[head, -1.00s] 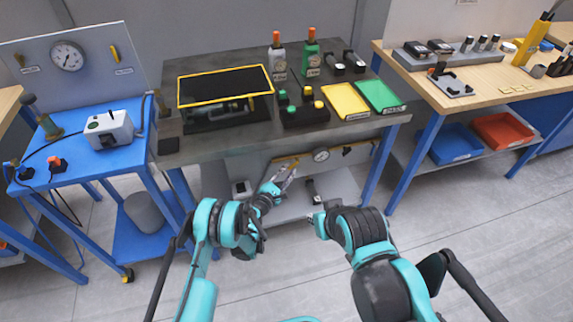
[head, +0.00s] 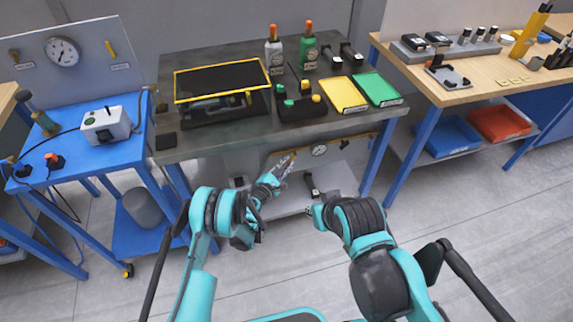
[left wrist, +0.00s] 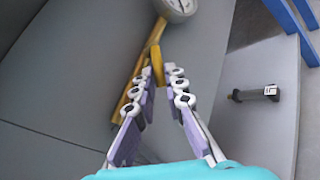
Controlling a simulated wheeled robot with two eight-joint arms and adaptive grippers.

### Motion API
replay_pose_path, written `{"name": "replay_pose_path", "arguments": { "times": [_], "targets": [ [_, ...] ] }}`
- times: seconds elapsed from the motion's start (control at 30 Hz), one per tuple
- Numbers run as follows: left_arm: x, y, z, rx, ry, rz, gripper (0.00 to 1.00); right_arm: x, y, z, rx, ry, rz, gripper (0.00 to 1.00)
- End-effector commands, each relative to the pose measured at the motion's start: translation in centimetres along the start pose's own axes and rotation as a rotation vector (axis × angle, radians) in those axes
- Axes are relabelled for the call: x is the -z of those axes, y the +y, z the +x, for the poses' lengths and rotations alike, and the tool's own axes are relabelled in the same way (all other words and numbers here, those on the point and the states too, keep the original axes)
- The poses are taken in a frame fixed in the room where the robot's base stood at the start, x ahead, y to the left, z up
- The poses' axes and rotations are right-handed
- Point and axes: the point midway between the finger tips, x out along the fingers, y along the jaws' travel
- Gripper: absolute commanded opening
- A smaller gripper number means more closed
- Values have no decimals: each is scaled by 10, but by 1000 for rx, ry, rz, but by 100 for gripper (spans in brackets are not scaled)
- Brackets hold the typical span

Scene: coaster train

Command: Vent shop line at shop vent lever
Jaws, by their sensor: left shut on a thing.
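Under the middle workbench, a grey panel (head: 238,158) carries a round white gauge (head: 319,150) and a yellow pipe (head: 348,141). In the left wrist view, the gauge (left wrist: 177,6) is at the top and the yellow pipe (left wrist: 134,95) runs down leftward. A short yellow lever (left wrist: 157,64) stands at the pipe, between the tips of my left gripper (left wrist: 160,78). The fingers are shut on the lever. In the head view, my left gripper (head: 280,170) reaches under the bench edge. My right gripper (head: 314,211) is low in front of the bench, its fingers mostly hidden.
The bench top (head: 200,148) is just above my left gripper. A small dark fitting (head: 311,186) lies on the lower shelf, right of my left gripper. A blue cart (head: 85,150) stands left, a wooden bench (head: 480,85) right. Grey floor is open in front.

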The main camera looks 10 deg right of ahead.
Motion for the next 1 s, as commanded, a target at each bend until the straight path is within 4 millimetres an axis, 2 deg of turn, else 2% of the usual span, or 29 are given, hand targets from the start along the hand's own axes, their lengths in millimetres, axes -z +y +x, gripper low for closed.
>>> {"name": "replay_pose_path", "arguments": {
  "times": [0.6, 1.0],
  "targets": [
    [-17, 19, -4, 210, 257, 323, 0, 12, 0, -16, 0, 0, 0, 20],
    [-20, 22, -4, 271, 334, 418, 0, 14, 0, -20, 0, 0, 0, 20]
  ]
}}
